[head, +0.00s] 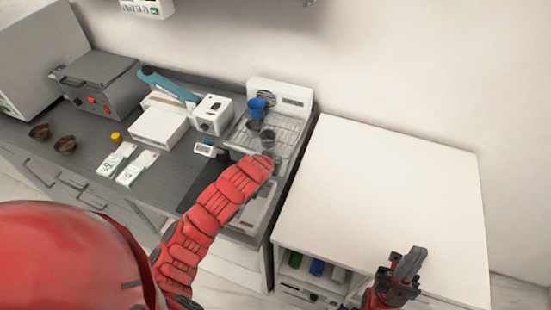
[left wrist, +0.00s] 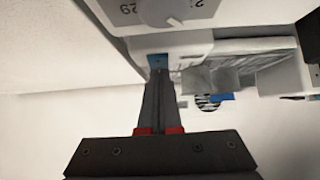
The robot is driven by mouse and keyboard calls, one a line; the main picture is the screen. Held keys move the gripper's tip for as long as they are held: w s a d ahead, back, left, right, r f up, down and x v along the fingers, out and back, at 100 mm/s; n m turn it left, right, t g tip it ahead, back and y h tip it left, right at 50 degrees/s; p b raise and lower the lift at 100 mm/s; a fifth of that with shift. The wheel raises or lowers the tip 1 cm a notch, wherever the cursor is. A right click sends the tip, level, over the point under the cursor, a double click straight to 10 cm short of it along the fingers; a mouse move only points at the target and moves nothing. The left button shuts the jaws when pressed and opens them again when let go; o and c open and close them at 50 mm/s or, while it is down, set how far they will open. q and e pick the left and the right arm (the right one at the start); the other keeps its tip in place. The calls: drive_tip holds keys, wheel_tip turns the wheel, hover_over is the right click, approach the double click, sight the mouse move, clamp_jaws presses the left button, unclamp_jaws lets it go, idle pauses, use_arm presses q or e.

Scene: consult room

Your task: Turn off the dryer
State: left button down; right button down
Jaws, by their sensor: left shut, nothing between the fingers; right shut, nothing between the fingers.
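The likely dryer is a white rack unit (head: 292,92) with a round dark grille in its back panel, at the back right end of the grey counter. A blue cup (head: 257,108) and grey cups stand on its rack. The grille (left wrist: 207,103) also shows in the left wrist view, right of the fingers. My left gripper (left wrist: 158,73) is shut and empty, its tips close to a small blue patch (left wrist: 158,61) on a white housing; I cannot tell whether they touch. In the head view my red forearm hides it. My right gripper (head: 413,254) is shut and empty, by the white cabinet's front.
A white box with a dial (head: 212,115), a teal-handled device (head: 165,83) and a grey machine with a red light (head: 100,88) stand on the counter. Brown bowls (head: 66,145) sit at left. The white cabinet top (head: 380,180) is clear.

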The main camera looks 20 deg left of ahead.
use_arm(q)
drive_tip(key=shift+f, duration=0.1)
drive_tip(key=shift+w, duration=0.2)
drive_tip(key=shift+w+r+b, duration=0.2)
drive_tip(key=shift+w+b, duration=0.1)
drive_tip(key=shift+w, duration=0.25)
drive_tip(key=shift+r, duration=0.1)
